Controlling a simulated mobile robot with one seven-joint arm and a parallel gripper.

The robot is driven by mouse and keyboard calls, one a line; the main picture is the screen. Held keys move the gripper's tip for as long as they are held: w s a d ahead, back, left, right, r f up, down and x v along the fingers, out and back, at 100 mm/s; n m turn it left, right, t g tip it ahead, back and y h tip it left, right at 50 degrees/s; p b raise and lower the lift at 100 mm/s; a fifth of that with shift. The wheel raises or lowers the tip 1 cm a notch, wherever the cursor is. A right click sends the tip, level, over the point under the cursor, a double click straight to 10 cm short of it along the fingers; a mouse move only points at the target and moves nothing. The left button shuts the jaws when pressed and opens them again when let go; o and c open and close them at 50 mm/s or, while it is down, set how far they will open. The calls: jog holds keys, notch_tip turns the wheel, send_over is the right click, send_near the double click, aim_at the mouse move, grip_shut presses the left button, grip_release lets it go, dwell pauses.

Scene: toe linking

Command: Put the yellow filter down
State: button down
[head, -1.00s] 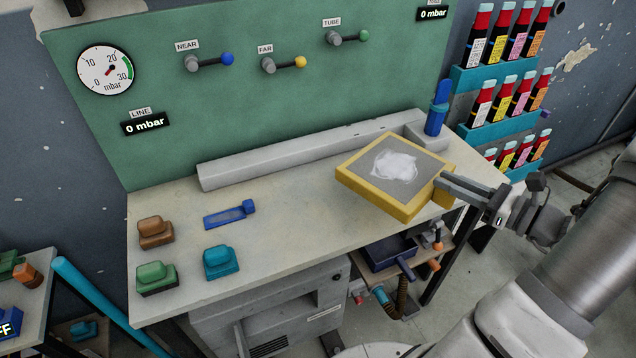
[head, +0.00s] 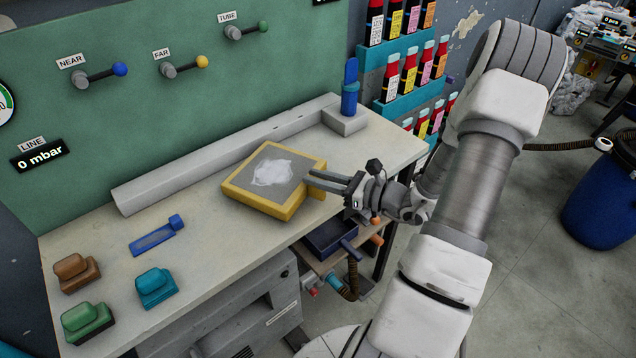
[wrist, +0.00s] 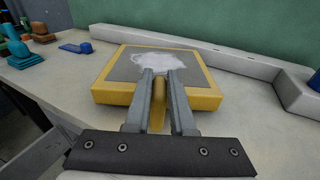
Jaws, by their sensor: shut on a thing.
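The yellow filter (head: 292,206) is a square yellow frame around a grey panel with a white patch of material in the middle. It is at the right part of the workbench (head: 215,240), close to the bench top; I cannot tell whether it touches it. My gripper (head: 314,184) comes in from the right and is shut on the yellow tab on the filter's near side. In the wrist view the filter (wrist: 112,96) lies ahead, level, with both fingers (wrist: 158,100) on either side of the tab.
A grey bar (head: 215,160) runs along the back of the bench, with a blue upright tool (head: 350,88) at its right end. A blue flat piece (head: 155,236) and brown (head: 76,272), green (head: 86,320) and teal (head: 155,286) blocks stand at the left.

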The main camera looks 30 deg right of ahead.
jog(key=shift+f, duration=0.55)
jog(key=c, duration=1.2)
grip_release()
jog(key=shift+f, duration=0.2)
jog(key=o, duration=0.4)
jog(key=shift+o, duration=0.2)
jog(key=shift+r, duration=0.1)
jog(key=shift+r, duration=0.15)
jog(key=v, duration=1.2)
